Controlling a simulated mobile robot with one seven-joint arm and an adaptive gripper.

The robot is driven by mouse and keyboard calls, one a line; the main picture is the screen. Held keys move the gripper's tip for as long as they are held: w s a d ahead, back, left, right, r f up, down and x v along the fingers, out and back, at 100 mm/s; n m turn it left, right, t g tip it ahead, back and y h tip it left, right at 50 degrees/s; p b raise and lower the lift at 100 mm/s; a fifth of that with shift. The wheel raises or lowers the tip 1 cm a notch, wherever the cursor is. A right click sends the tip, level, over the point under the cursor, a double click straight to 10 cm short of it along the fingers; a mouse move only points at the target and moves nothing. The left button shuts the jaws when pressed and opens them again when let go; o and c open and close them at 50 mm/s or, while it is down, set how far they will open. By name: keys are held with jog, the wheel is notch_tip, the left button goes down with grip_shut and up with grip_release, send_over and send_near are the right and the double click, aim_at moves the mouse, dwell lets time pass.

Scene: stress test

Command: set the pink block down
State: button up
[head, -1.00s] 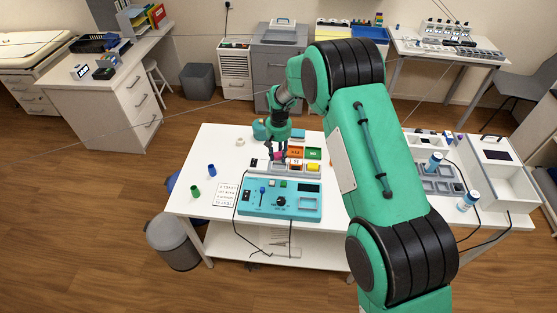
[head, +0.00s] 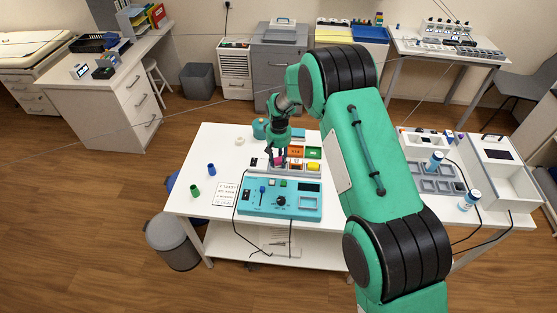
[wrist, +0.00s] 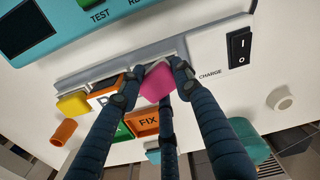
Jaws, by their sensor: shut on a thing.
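The pink block (wrist: 157,82) is between my gripper's fingertips (wrist: 155,72) in the wrist view, at the edge of a long grey rack (wrist: 108,70). I cannot tell whether the block touches the rack. My gripper (head: 278,159) is shut on it and points down over the white table, behind the teal console (head: 268,208). A yellow block (wrist: 73,105) sits at the rack, apart from the fingers.
An orange FIX bin (wrist: 147,124) and a green bin (head: 314,153) stand close to the fingers. A black rocker switch marked CHARGE (wrist: 240,48) is beside the rack.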

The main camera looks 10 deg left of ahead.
aim_at(279, 159)
jog(key=o, duration=1.1)
jog(key=shift+c, duration=0.2)
notch_tip(279, 159, up, 13)
jog(key=p, duration=0.1)
dwell(0.5)
